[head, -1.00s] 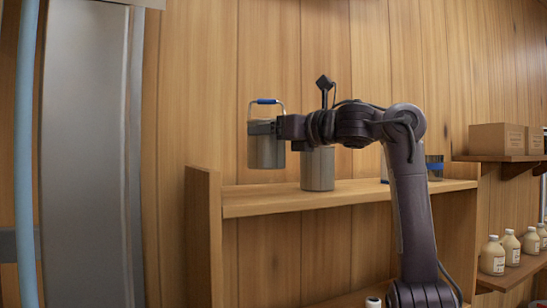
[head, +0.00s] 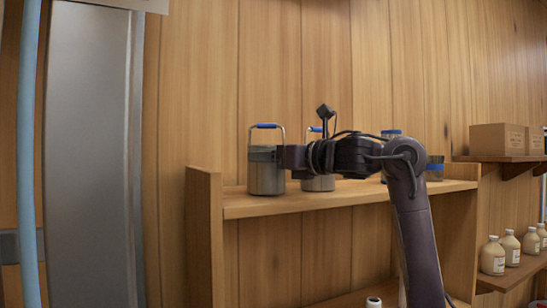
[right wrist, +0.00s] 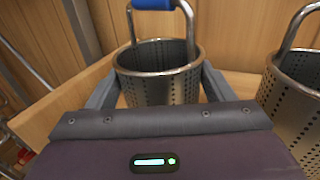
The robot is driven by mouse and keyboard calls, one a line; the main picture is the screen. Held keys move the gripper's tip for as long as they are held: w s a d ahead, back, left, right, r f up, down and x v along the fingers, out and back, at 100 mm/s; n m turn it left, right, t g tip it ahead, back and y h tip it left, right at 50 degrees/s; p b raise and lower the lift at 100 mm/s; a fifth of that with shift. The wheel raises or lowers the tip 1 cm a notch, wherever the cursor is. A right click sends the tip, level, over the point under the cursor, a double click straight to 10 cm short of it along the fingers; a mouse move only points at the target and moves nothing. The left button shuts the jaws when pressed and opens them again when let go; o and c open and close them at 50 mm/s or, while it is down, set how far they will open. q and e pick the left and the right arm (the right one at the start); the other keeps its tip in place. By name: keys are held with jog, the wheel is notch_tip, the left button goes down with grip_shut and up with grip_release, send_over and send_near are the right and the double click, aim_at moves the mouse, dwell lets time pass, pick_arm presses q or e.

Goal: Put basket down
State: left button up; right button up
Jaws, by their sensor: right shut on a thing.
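The basket (head: 266,177) is a metal cylinder with a wire handle and a blue grip. It is upright at the left end of the wooden shelf (head: 350,196), its base level with the shelf top. My right gripper (head: 270,153) is shut around the basket's upper wall. In the right wrist view the perforated basket (right wrist: 158,80) sits between the two fingers (right wrist: 157,88), its open top toward me. Whether its base bears on the shelf is hard to tell. My left gripper is in neither view.
A second, similar basket (head: 318,183) stands just right of the held one; it also shows in the right wrist view (right wrist: 292,100). Another blue-topped container (head: 391,134) is partly behind my arm. The shelf's upright side panel (head: 204,235) is at the left. Boxes (head: 497,138) and bottles (head: 492,256) stand on side shelves.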

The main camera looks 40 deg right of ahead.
jog(key=shift+f, duration=0.1)
jog(key=o, duration=1.1)
jog(key=shift+c, duration=0.2)
jog(key=s+d+b, duration=0.1)
jog(key=s+b, duration=0.1)
jog(key=s, duration=1)
